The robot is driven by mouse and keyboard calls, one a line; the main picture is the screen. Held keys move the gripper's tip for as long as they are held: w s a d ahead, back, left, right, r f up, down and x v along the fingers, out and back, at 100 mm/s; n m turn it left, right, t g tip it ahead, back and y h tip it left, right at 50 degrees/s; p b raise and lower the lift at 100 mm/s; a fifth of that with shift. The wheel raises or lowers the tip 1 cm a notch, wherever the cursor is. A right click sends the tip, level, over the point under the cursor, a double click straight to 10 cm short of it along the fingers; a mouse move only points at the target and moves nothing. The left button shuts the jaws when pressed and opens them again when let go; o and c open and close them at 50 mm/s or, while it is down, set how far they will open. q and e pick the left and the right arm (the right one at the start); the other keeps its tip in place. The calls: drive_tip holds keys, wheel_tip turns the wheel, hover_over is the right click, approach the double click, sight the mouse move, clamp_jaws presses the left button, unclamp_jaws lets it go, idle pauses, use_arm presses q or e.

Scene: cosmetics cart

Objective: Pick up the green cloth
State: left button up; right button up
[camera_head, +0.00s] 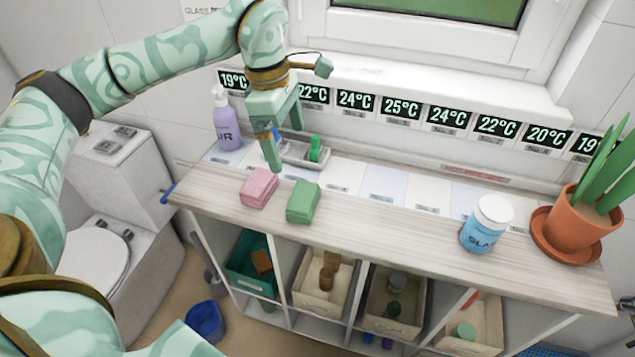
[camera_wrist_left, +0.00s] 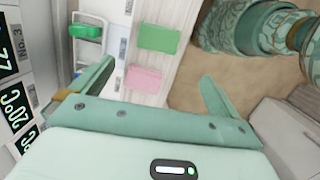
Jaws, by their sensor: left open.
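The green cloth (camera_head: 303,202) is a folded block lying on the wooden cart top near its front edge, just right of the pink cloth (camera_head: 259,188). My left gripper (camera_head: 285,148) is open and empty, pointing down above the cart, up and left of the green cloth and apart from it. In the left wrist view, the green cloth (camera_wrist_left: 159,38) lies beyond the open fingers (camera_wrist_left: 156,72), and the pink cloth (camera_wrist_left: 144,78) sits nearer, between the fingertips in the picture. My right gripper is not in view.
A grey tray (camera_head: 293,149) with a green item stands behind the cloths, beside a purple pump bottle (camera_head: 226,122). A blue jar (camera_head: 485,225) and potted plant (camera_head: 575,222) stand at the right. The cart top between green cloth and jar is clear.

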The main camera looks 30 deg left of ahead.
use_arm(q)
drive_tip(key=b, duration=0.3)
approach(303, 196)
drive_tip(key=f, duration=0.5)
drive_tip(key=shift+w+d, duration=0.25)
drive_tip(key=f+b, duration=0.1)
drive_tip(key=f, duration=0.1)
drive_tip(key=d+f+b, duration=0.1)
drive_tip(key=f, duration=0.2)
drive_tip(key=shift+w+d+f, duration=0.1)
drive_tip(key=shift+f, duration=0.25)
drive_tip(key=shift+r, duration=0.15)
drive_tip(key=shift+c, duration=0.7)
drive_tip(key=c, duration=0.8)
